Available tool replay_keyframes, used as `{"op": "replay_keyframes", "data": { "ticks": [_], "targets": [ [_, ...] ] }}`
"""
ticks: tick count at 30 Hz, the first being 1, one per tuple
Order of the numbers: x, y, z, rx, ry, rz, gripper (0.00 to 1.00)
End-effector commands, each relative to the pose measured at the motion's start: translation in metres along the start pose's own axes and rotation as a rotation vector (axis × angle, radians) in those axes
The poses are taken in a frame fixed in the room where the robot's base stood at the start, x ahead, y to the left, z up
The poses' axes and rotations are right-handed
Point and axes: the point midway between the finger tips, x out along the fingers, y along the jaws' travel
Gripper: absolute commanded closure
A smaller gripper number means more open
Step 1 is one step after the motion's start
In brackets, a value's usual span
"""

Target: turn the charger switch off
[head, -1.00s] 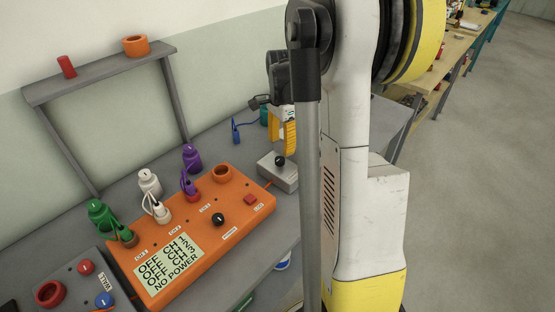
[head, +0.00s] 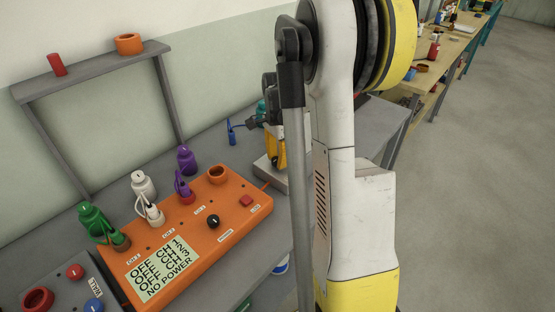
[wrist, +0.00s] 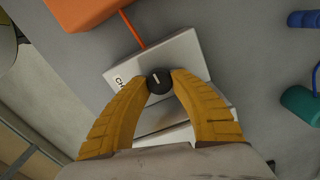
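The charger switch (wrist: 159,81) is a round black knob with a white mark, on a small light grey box (wrist: 184,58) whose label is partly hidden and begins "CH". The grey box (head: 268,176) also shows in the head view, where my gripper hides the knob. My gripper (wrist: 160,79) has its yellow fingertips on both sides of the knob, seeming to touch it. In the head view my gripper (head: 276,160) is low over the box, partly behind my arm.
An orange charger panel (head: 190,250) has a display reading OFF for its channels and NO POWER. Green, white and purple bottles (head: 187,160) stand behind it. A blue item (head: 231,132) lies beyond the box. A grey shelf (head: 90,70) stands at left.

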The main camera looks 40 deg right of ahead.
Motion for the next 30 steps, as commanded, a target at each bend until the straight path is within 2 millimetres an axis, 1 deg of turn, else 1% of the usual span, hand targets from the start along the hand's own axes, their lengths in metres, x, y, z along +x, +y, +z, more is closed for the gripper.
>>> {"op": "replay_keyframes", "data": {
  "ticks": [8,14,30],
  "targets": [
    [0.0003,0.0003,0.0000,-0.021,0.001,0.001,1.00],
    [-0.0002,0.0000,0.0000,-0.105,0.000,0.001,1.00],
    [-0.0001,-0.0010,0.0005,-0.542,0.000,0.001,1.00]
  ]
}}
